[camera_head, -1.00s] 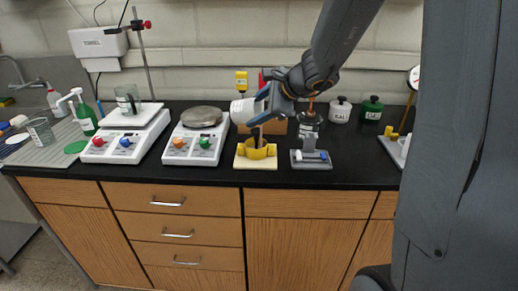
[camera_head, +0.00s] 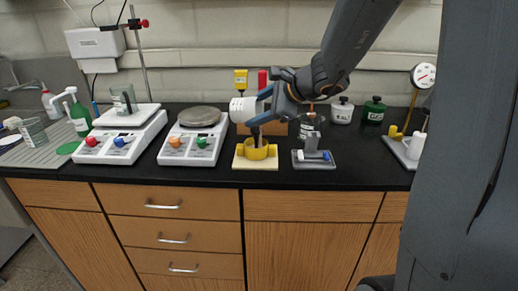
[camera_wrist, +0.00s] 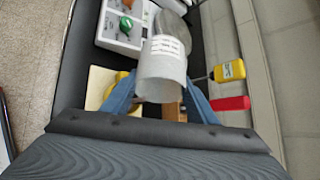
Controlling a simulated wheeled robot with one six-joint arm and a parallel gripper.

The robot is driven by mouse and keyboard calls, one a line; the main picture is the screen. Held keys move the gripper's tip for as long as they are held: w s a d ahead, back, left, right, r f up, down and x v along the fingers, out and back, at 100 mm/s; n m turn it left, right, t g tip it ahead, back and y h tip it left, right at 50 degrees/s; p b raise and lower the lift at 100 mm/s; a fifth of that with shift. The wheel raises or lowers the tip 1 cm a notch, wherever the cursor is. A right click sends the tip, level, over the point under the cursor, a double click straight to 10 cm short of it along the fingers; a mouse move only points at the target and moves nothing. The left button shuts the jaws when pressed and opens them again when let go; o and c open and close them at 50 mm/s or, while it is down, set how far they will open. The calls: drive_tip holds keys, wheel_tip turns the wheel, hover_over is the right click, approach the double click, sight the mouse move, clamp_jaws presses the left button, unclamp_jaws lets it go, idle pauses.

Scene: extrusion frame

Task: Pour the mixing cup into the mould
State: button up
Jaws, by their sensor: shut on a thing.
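My gripper (camera_head: 262,108) is shut on the white mixing cup (camera_head: 243,110), with one blue finger on each side of it in the wrist view. The cup (camera_wrist: 163,72) has printed marks on its side and is tipped well over, held just above the yellow mould. The round mould (camera_head: 256,151) sits on a cream board (camera_head: 243,163) on the black bench. A dark shape stands between the gripper and the mould's opening; I cannot tell whether it is poured material or a finger. The mould shows partly behind a finger in the wrist view (camera_wrist: 122,78). The cup's inside is hidden.
Left of the mould stand two white devices with knobs, a round-plate scale (camera_head: 197,143) and another bearing a beaker (camera_head: 122,140). A grey stand (camera_head: 313,158) is close on the right. A dial gauge (camera_head: 423,75) is far right.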

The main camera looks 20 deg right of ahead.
drive_tip(key=shift+s+d+m+t+y+b, duration=0.15)
drive_tip(key=shift+t+y+b, duration=0.4)
drive_tip(key=shift+b, duration=1.65)
drive_tip(key=shift+s+d+m+t+y+b, duration=0.1)
drive_tip(key=shift+d+m+t+y+b, duration=0.3)
drive_tip(key=shift+b, duration=1.8)
drive_tip(key=r+p, duration=0.1)
drive_tip(key=p, duration=0.2)
drive_tip(key=shift+a+n+g, duration=0.25)
drive_tip(key=shift+a, duration=0.05)
drive_tip(key=h+p, duration=0.1)
drive_tip(key=p, duration=0.2)
drive_tip(key=g+p, duration=0.1)
drive_tip(key=p, duration=0.2)
drive_tip(key=shift+w+a+f+n+g+h, duration=0.15)
drive_tip(key=shift+a+n+g+h, duration=0.15)
drive_tip(key=shift+h, duration=0.05)
drive_tip(key=p, duration=0.4)
drive_tip(key=shift+r+g+h+p, duration=0.3)
drive_tip(key=shift+h+p, duration=0.1)
drive_tip(key=shift+w+f, duration=0.15)
drive_tip(key=shift+f, duration=0.05)
drive_tip(key=p, duration=0.2)
drive_tip(key=shift+r+p, duration=0.35)
drive_tip(key=shift+p, duration=0.05)
